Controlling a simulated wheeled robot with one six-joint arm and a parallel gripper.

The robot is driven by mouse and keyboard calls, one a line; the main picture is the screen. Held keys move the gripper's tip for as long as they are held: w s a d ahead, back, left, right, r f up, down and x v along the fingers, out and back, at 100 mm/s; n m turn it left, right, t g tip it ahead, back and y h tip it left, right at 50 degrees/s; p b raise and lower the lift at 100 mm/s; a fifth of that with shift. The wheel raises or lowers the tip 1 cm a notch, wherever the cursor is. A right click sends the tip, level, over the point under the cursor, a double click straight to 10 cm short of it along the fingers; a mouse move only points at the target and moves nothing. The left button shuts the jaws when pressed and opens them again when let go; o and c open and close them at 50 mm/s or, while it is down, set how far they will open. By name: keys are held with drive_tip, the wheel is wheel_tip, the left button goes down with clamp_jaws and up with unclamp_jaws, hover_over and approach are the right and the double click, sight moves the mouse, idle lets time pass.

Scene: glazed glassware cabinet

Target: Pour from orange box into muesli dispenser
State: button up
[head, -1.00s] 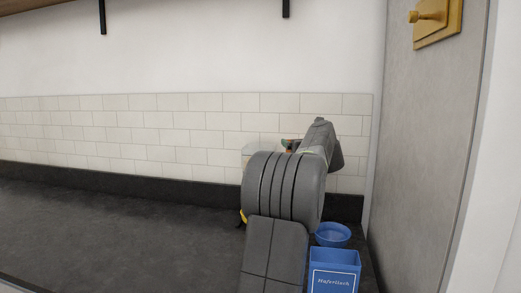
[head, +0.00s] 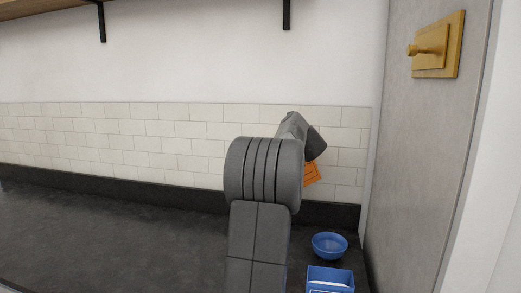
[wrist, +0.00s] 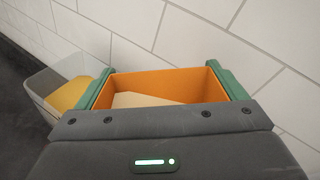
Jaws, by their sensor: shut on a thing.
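The orange box (wrist: 190,85) is open at the top and has pale contents inside. My gripper (wrist: 164,86) is shut on it, with a green finger at each side. In the head view a tilted orange corner of the box (head: 312,174) shows to the right of my arm; the rest is hidden. A clear-walled container with yellow-orange contents, probably the muesli dispenser (wrist: 42,82), stands left of the box in the wrist view. The wrist view does not show clearly whether they touch. In the head view the dispenser is hidden behind my arm.
A blue bowl (head: 329,245) and a labelled blue box (head: 331,278) stand on the dark counter (head: 110,235) at the right. A grey panel with a brass knob (head: 430,50) bounds the right side. A tiled wall (head: 130,150) stands behind. The counter's left is clear.

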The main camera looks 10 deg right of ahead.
drive_tip(key=shift+w+a+r+p, duration=0.1)
drive_tip(key=shift+a+r+p, duration=0.15)
drive_tip(key=shift+r, duration=0.25)
drive_tip(key=shift+w+a+r+p, duration=0.1)
drive_tip(key=shift+a+r+p, duration=0.05)
drive_tip(key=shift+r+p, duration=0.3)
drive_tip(key=shift+w+a+n+g+p, duration=0.15)
drive_tip(key=shift+a+n+g+p, duration=0.2)
drive_tip(key=shift+n, duration=0.15)
drive_tip(key=shift+w+a+n+g+h+p, duration=0.25)
drive_tip(key=shift+a+n+h+p, duration=0.2)
drive_tip(key=shift+p, duration=0.35)
drive_tip(key=shift+w+a+r+n+g+h+p, duration=0.15)
drive_tip(key=shift+a+r+n+g+h+p, duration=0.2)
drive_tip(key=shift+p, duration=0.8)
drive_tip(key=shift+w+a+f+n+g, duration=0.1)
drive_tip(key=shift+a+f+n+g, duration=0.25)
drive_tip(key=shift+n, duration=0.35)
idle(1.0)
drive_tip(key=shift+w+a+r+n+h+p, duration=0.1)
drive_tip(key=shift+n+h+p, duration=0.3)
drive_tip(key=shift+h+p, duration=0.1)
idle(2.4)
